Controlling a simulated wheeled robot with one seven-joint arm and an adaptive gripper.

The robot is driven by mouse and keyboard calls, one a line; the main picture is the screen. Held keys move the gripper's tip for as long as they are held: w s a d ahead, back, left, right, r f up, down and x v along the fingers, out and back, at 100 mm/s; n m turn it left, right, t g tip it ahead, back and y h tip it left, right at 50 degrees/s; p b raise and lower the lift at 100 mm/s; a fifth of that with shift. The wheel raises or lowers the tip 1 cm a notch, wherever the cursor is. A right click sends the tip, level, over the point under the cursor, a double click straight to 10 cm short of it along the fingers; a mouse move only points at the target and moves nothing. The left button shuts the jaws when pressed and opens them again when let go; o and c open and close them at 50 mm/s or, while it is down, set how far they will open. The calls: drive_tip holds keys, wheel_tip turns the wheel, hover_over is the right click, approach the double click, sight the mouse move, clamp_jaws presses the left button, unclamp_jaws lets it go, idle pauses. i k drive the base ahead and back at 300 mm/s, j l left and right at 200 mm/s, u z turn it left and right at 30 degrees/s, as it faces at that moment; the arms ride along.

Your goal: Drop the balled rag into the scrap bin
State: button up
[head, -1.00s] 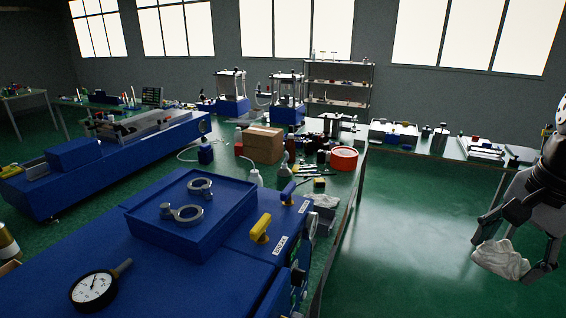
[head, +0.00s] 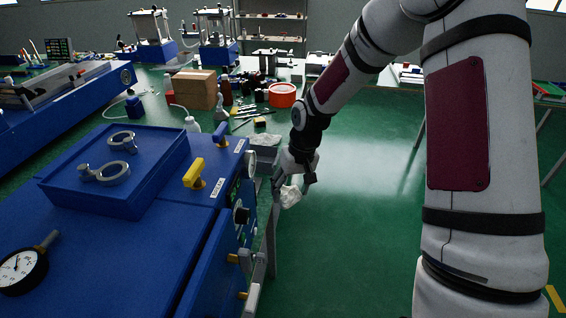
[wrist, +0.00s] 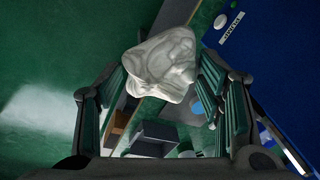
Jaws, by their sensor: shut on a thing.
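The balled rag (head: 291,197) is a crumpled whitish lump. It also shows large in the wrist view (wrist: 160,62), between the two fingers. My gripper (head: 292,190) is shut on it and holds it in the air, just right of the blue machine and near the bench edge. A small grey open box (head: 264,141), which looks like the scrap bin, stands on the bench behind the blue machine. It also shows in the wrist view (wrist: 152,134), beyond and below the rag. The rag is outside it. Its inside is mostly hidden in the head view.
The blue machine (head: 110,240) with yellow and blue handles fills the left front. A cardboard box (head: 195,88), a red round container (head: 282,94), bottles and tools stand on the bench behind. The green floor (head: 345,240) to the right is clear.

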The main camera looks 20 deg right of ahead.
sight(263, 172)
drive_tip(key=i+l, duration=1.05)
drive_tip(key=l, duration=0.2)
drive_tip(key=i+l+u, duration=0.15)
drive_tip(key=u, duration=0.25)
drive_tip(key=i+l+u, duration=0.1)
drive_tip(key=u, duration=0.3)
drive_tip(key=l+u, duration=0.4)
drive_tip(key=u, duration=0.25)
drive_tip(key=i+j, duration=0.05)
